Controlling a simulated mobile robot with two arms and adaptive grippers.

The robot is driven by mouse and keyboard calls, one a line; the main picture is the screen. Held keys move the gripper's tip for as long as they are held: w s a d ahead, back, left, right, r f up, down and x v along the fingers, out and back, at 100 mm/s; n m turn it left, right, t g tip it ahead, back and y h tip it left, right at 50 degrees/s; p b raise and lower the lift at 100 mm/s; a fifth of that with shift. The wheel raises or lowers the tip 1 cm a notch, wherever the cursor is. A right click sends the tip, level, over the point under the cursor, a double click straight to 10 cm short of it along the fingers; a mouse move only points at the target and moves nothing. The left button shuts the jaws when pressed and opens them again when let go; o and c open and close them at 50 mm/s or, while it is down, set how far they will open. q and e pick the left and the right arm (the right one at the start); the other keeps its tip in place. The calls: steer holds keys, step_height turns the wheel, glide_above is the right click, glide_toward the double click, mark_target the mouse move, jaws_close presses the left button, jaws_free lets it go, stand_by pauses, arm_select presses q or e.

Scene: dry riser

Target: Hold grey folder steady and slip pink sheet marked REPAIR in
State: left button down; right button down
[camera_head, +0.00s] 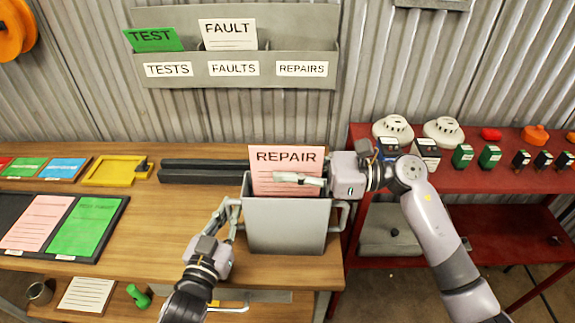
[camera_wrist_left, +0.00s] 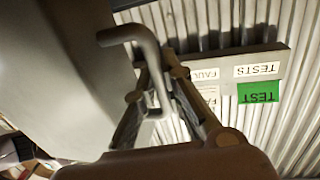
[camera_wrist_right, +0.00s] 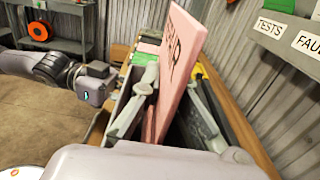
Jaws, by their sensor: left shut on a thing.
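The grey folder (camera_head: 287,228) stands upright near the right end of the wooden bench, open at the top, with a handle on each side. My left gripper (camera_head: 236,207) is shut on its left handle, which also shows in the left wrist view (camera_wrist_left: 135,38). The pink sheet (camera_head: 287,160) marked REPAIR stands in the folder's mouth, its lower part hidden behind the front wall. My right gripper (camera_head: 300,179) is at the sheet, one finger in front. In the right wrist view the sheet (camera_wrist_right: 180,65) stands between spread fingers, with a gap on one side.
A wall rack (camera_head: 235,83) behind holds a green TEST sheet (camera_head: 154,39) and a white FAULT sheet (camera_head: 228,35); its REPAIRS pocket looks empty. A red shelf (camera_head: 480,176) with detectors and small boxes stands at right. A dark tray (camera_head: 80,258) with pink and green sheets lies at left.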

steer(key=shift+f, duration=0.15)
steer(key=c, duration=1.7)
jaws_free()
steer(key=d, duration=1.2)
arm_select(q)
steer(key=c, duration=1.6)
jaws_free()
